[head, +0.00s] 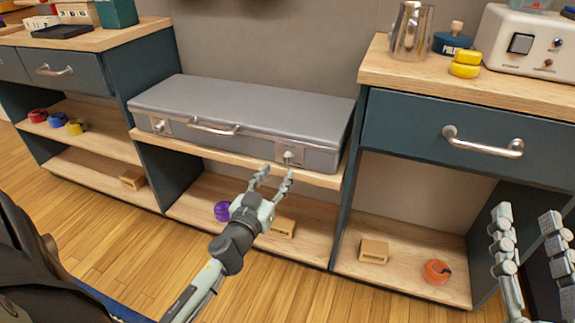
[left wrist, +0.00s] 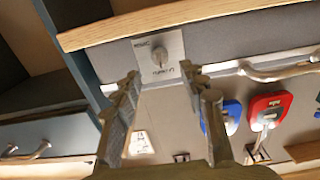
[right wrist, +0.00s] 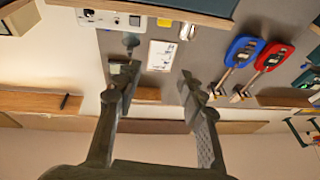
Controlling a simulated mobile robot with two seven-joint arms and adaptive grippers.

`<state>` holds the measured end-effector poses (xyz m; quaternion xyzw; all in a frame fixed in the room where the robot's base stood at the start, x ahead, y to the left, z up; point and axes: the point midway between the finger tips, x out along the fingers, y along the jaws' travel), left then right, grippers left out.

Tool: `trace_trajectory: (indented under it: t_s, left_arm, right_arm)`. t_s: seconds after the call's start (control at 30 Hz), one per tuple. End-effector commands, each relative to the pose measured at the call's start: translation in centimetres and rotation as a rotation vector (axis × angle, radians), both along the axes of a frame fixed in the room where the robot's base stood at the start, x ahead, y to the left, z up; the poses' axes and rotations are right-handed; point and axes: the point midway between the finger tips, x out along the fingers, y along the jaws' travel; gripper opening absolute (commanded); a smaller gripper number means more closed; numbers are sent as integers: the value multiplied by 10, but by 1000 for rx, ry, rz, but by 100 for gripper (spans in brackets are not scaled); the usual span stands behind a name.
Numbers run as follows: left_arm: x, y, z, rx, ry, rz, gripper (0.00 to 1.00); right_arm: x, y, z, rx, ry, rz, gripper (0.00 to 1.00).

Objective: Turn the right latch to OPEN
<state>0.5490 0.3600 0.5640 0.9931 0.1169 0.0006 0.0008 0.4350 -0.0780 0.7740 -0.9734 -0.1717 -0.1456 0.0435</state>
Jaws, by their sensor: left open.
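A grey case (head: 245,108) lies closed on the middle shelf, with latches on its front. The right latch (head: 289,156) is a small metal plate with a knob near the case's right end. It also shows in the left wrist view (left wrist: 163,58), with small lettering I cannot read clearly. The left latch (head: 160,126) is at the other end. My left gripper (head: 272,176) is open and empty, just in front of and below the right latch, its fingers pointing toward it. Touching is not visible. My right gripper (head: 527,228) is open and empty at the far right.
The shelf edge (head: 310,177) runs under the case. A metal handle (head: 214,129) sits between the latches. A purple object (head: 222,211) and a wooden block (head: 283,227) are on the lower shelf. The right cabinet's drawer handle (head: 483,142) sticks out.

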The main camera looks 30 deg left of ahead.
Motion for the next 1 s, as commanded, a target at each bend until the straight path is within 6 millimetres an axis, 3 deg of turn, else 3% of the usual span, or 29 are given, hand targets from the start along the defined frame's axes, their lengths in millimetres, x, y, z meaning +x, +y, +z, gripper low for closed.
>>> trace_trajectory:
  t_s: [0.3, 0.7, 1.0]
  left_arm:
    - [48, 11, 1, 2, -1, 0, 43]
    - [57, 14, 0, 2, 1, 2, 43]
    - [57, 14, 0, 2, 1, 2, 7]
  right_arm:
    - [8, -6, -23, -57, 107, -17, 40]
    - [10, -8, -29, -68, 129, -21, 40]
    - [10, -8, -29, -69, 129, -21, 40]
